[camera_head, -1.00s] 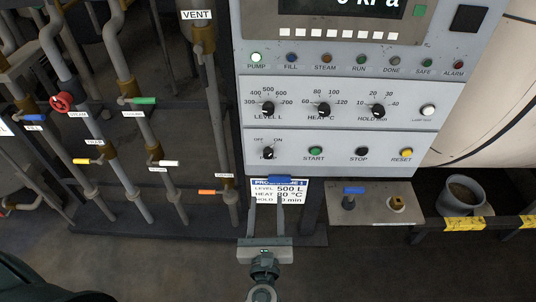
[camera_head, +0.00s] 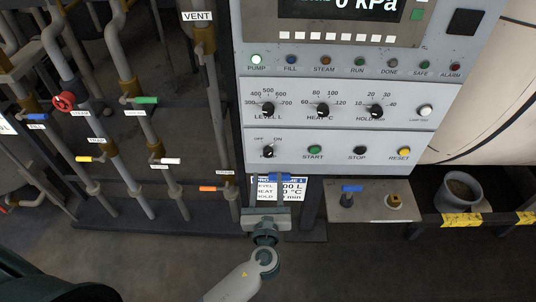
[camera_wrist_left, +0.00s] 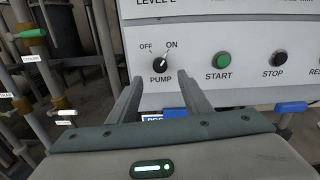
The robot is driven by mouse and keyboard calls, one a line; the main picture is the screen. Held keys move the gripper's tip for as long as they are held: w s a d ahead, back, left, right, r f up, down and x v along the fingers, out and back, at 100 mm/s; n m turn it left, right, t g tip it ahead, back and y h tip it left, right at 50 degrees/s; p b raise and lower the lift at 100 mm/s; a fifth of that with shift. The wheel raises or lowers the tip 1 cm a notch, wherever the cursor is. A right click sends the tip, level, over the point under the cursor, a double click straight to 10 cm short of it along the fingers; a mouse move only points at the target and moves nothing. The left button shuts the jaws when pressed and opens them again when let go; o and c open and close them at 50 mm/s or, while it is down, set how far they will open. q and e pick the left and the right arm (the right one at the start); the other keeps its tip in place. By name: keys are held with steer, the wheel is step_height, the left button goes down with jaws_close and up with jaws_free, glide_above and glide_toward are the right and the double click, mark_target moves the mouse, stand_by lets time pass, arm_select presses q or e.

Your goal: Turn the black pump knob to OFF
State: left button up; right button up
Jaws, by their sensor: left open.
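The black pump knob (camera_head: 268,152) sits at the lower left of the grey control panel, under the labels OFF and ON. In the left wrist view the knob (camera_wrist_left: 160,64) has its white pointer tilted up and right, towards ON. My left gripper (camera_head: 264,180) is below the knob, in front of the programme card. In the left wrist view its two fingers (camera_wrist_left: 160,84) are apart and empty, with the knob just beyond and between their tips. The fingers do not touch the knob. My right gripper is not in view.
The green START button (camera_head: 315,149), black STOP button (camera_head: 359,150) and yellow RESET button (camera_head: 404,152) lie right of the knob. A programme card (camera_head: 294,189) hangs below. Pipes with coloured valve handles (camera_head: 145,100) stand at left.

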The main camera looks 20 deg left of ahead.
mark_target(268, 155)
arm_select(q)
steer(key=p+x, duration=0.2)
steer(key=x, duration=0.7)
steer(key=shift+w+f, duration=0.1)
steer(key=shift+w, duration=0.15)
steer(key=c, duration=1.1)
